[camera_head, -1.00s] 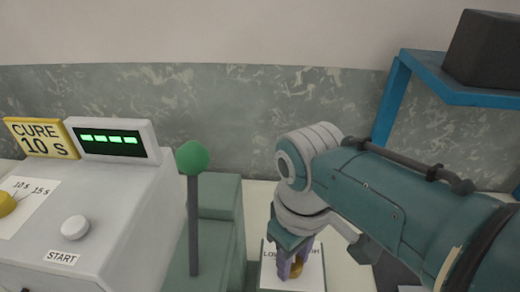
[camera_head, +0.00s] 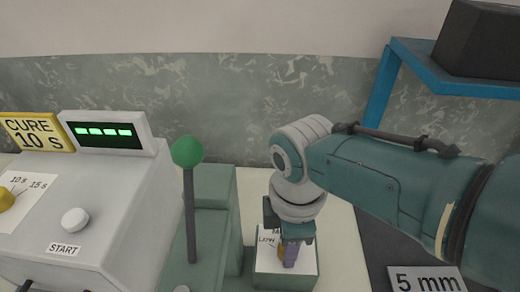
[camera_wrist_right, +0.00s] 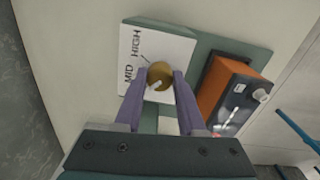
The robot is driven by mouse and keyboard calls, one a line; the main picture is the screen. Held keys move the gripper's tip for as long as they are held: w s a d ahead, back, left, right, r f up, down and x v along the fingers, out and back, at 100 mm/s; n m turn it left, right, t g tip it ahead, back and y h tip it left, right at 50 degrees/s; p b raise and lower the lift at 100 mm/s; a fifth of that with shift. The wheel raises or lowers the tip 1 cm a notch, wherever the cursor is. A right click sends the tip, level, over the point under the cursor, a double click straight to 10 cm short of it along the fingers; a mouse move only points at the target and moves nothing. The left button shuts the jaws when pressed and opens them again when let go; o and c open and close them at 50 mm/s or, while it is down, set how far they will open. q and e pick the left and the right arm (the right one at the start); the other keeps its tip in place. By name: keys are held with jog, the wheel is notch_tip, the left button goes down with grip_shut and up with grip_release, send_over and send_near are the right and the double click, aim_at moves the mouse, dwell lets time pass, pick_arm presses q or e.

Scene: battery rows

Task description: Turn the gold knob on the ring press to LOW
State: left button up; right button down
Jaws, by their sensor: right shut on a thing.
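The gold knob (camera_wrist_right: 159,73) sits on a white dial plate (camera_wrist_right: 130,52). MID and HIGH show on the plate in the wrist view. LOW shows on its left side in the head view (camera_head: 265,240). A small white mark shows on the knob, on the side towards my wrist. My right gripper (camera_wrist_right: 160,78) points down with its purple fingers shut on the knob, one on each side. In the head view the right gripper (camera_head: 290,254) mostly covers the knob. My left gripper is not in view.
A teal block with a green-ball lever (camera_head: 188,155) stands left of my right gripper. A grey machine (camera_head: 120,220) with a START button and a CURE 10 S sign is further left. A blue shelf (camera_head: 450,85) is at right, and a 5 mm label (camera_head: 425,280) below it.

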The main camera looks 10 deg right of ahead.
jog(key=shift+n, duration=0.8)
jog(key=c, duration=0.5)
grip_release()
jog(key=shift+r, duration=0.1)
notch_tip(320, 180, up, 10)
jog(key=p, duration=0.5)
jog(key=shift+p, duration=0.35)
jog(key=shift+s, duration=0.1)
